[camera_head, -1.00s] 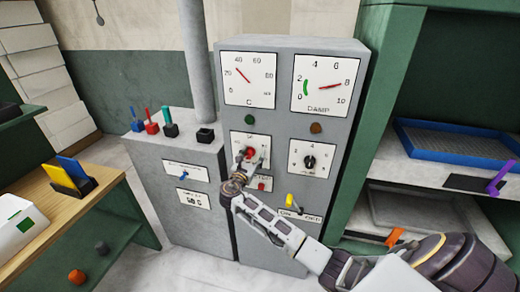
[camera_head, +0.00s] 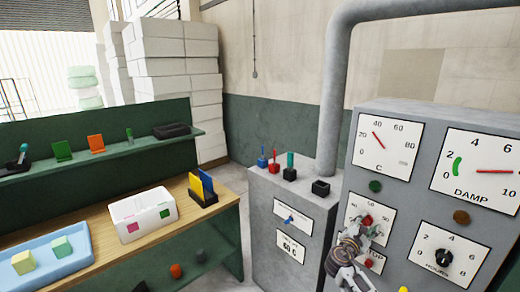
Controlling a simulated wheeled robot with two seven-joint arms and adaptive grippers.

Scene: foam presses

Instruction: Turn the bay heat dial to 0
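The grey control cabinet (camera_head: 395,170) stands at the right. A red dial (camera_head: 367,219) sits on a white scale plate with numbers near 40 and 60; its lower part is hidden. My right gripper (camera_head: 362,231) is at this red dial, its fingers close to or touching it; I cannot tell whether they grip it. A black dial (camera_head: 443,257) labelled HOURS is to the right. The C gauge (camera_head: 386,146) and DAMP gauge (camera_head: 480,170) are above. No label reading bay heat is legible. My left gripper is not in view.
A red button (camera_head: 369,262) is just below the gripper. A lower grey box (camera_head: 262,215) carries a blue pointer, a 60 C plate and coloured tools. A bench (camera_head: 100,275) with a white bin (camera_head: 122,208) and a blue tray (camera_head: 88,262) is at left.

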